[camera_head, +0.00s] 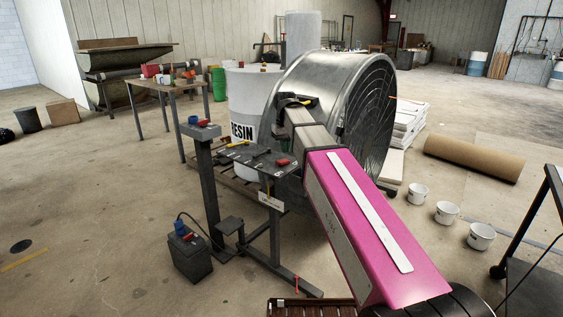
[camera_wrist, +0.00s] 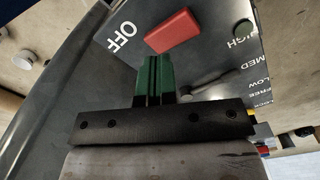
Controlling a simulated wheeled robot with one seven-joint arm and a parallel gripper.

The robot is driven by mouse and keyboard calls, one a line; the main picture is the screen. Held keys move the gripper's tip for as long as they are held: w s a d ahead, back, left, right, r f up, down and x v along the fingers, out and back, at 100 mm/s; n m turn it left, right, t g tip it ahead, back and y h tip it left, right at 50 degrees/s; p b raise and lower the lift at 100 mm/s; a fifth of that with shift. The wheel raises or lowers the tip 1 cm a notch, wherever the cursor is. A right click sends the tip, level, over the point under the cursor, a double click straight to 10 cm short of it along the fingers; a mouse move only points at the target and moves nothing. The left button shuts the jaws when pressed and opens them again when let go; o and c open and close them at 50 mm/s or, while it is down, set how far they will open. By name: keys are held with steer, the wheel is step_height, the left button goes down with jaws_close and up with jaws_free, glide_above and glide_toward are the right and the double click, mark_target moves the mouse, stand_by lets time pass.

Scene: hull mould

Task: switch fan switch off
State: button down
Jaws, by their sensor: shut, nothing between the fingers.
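In the wrist view, the fan switch (camera_wrist: 172,30) is a red bar on a dark grey panel (camera_wrist: 205,62). White letters "OFF" stand to its left, and "HIGH", "MED" and "LOW" are to its right. My gripper (camera_wrist: 153,60) has green fingers pressed together with nothing between them. The fingertips are just below the red bar's left end; I cannot tell whether they touch it. In the head view, my gripper (camera_head: 290,101) is at the near side of the big metal drum fan (camera_head: 310,78).
A small dark stand (camera_head: 262,158) with tools is left of my arm, beside a post with a red and blue top (camera_head: 200,130). A white RESIN drum (camera_head: 248,95) stands behind.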

mark_target(285, 160)
steer(key=shift+r, duration=1.9)
